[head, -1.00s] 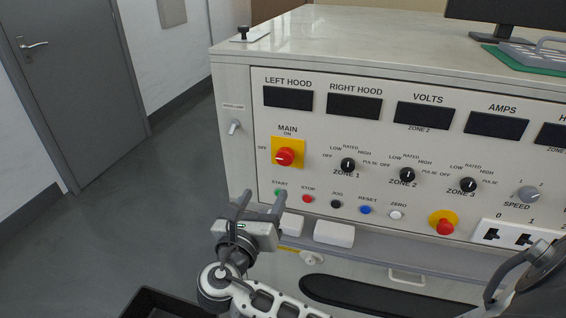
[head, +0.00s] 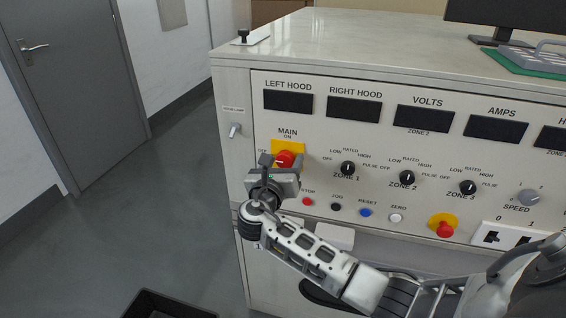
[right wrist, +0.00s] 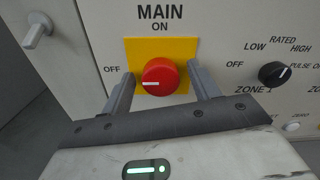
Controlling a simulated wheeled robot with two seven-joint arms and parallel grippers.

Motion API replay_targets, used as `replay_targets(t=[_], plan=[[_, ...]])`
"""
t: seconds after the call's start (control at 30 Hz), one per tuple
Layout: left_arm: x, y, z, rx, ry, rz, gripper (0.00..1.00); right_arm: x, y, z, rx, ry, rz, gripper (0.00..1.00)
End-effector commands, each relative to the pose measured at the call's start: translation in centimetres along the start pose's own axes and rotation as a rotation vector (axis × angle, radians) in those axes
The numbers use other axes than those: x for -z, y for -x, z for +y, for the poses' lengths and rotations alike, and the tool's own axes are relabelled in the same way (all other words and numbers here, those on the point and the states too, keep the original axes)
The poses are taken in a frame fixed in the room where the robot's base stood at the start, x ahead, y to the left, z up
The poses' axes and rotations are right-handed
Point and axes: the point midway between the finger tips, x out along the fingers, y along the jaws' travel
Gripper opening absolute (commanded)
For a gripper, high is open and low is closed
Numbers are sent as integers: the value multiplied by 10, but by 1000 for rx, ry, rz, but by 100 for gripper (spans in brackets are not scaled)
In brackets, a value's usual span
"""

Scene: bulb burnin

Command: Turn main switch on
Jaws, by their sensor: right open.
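The main switch is a red round knob (head: 285,159) on a yellow plate (head: 291,147) at the left of the panel, under the word MAIN. In the right wrist view the knob (right wrist: 160,77) shows a white mark pointing left, toward OFF; ON is printed above it. My right gripper (head: 285,165) is in front of the switch. In the right wrist view its two open fingers (right wrist: 160,88) stand to the left and right of the knob, with gaps on both sides. How far the fingertips are from the panel is hard to tell. My left gripper is not in view.
The zone 1 knob (head: 347,168) is right of the main switch. A lamp toggle (head: 234,130) is to its left. The stop button (head: 308,202) and other buttons sit below. A red emergency knob (head: 445,229) is lower right. A dark bin (head: 168,303) is on the floor.

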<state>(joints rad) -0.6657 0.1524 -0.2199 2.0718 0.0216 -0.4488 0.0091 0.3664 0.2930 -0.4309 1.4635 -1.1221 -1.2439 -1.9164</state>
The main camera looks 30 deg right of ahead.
Motion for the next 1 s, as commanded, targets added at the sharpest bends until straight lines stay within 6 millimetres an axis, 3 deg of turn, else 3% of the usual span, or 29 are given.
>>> replay_targets(t=[0.17,0.3,0.33,0.67,1.0], plan=[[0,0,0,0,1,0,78,0,0,0,1,0,0,58],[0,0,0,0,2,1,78,0,0,0,1,0,0,19],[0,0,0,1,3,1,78,0,0,0,1,0,0,16],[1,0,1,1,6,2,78,0,0,0,0,-31,0,16],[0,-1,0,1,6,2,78,0,1,0,-1,-244,1,16]])
